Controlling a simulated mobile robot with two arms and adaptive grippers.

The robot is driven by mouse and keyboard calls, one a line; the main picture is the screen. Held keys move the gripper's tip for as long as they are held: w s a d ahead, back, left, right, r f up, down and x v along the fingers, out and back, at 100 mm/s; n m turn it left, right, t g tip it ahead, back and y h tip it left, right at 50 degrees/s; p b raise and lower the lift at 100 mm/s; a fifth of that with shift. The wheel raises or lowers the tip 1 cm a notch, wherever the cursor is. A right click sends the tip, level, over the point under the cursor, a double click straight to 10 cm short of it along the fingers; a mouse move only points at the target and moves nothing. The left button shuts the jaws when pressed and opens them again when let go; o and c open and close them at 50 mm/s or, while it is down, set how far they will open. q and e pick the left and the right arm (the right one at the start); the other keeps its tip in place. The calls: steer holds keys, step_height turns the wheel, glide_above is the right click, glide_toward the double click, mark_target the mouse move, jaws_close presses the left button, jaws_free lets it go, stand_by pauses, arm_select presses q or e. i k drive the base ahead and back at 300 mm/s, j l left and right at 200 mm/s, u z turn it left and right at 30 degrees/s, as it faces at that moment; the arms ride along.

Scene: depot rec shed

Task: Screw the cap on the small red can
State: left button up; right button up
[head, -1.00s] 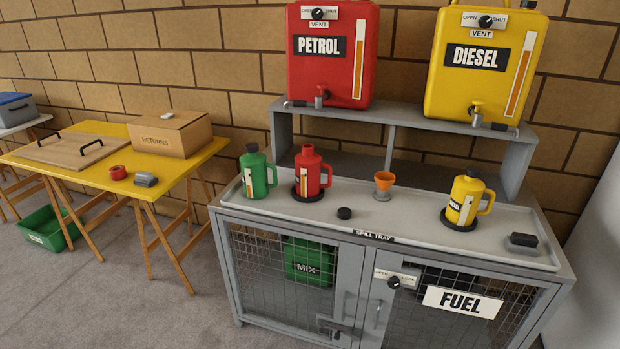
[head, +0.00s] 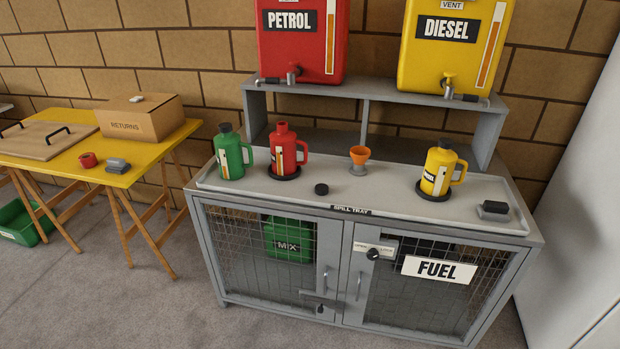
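The small red can (head: 286,155) stands upright on a round black base at the left of the spill tray. Its neck is red and open at the top, with no cap on it. A small black cap (head: 321,189) lies on the tray in front of the can, to its right. A small green can (head: 232,158) and a small yellow can (head: 438,172) on the same tray have dark caps on. Neither of my grippers is in view.
The grey spill tray (head: 386,205) tops a mesh-door cabinet. An orange funnel (head: 360,156) stands mid-tray and a black-topped block (head: 494,209) at the right. Petrol (head: 301,45) and diesel (head: 447,50) tanks sit on the shelf behind. A yellow table (head: 124,180) stands left.

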mark_target(283, 141)
steer(key=i+l+u, duration=0.45)
steer(key=l, duration=0.25)
steer(key=l+u, duration=0.25)
steer(key=l, duration=0.15)
steer(key=i+l+u, duration=0.2)
steer(key=l, duration=0.25)
steer(key=l+u, duration=0.25)
steer(key=l, duration=0.15)
